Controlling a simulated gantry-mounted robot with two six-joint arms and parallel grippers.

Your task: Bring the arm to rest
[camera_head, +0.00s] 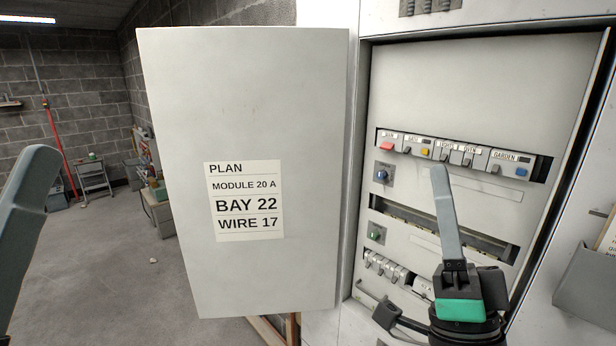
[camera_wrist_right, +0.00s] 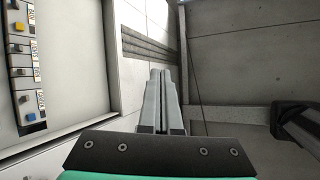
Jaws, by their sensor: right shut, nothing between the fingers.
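My right gripper (camera_head: 438,172) stands upright in front of the open electrical cabinet, its grey fingers together with nothing between them. In the right wrist view the two fingers (camera_wrist_right: 161,75) lie side by side, closed. The fingertips appear just below the upper row of modules (camera_head: 455,152), but I cannot tell how far in front of the panel they are. A grey finger-like part of my left gripper (camera_head: 28,220) shows at the left edge of the head view. Only one side of it is visible, so its opening is hidden.
The cabinet door (camera_head: 250,90) stands open at centre left, with a plan label (camera_head: 244,200) reading module 20 A, bay 22, wire 17. The panel (camera_head: 480,80) has an open slot (camera_head: 425,222) and lower breakers (camera_head: 385,268). A grey holder (camera_head: 590,285) is at right. Floor at left is mostly clear.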

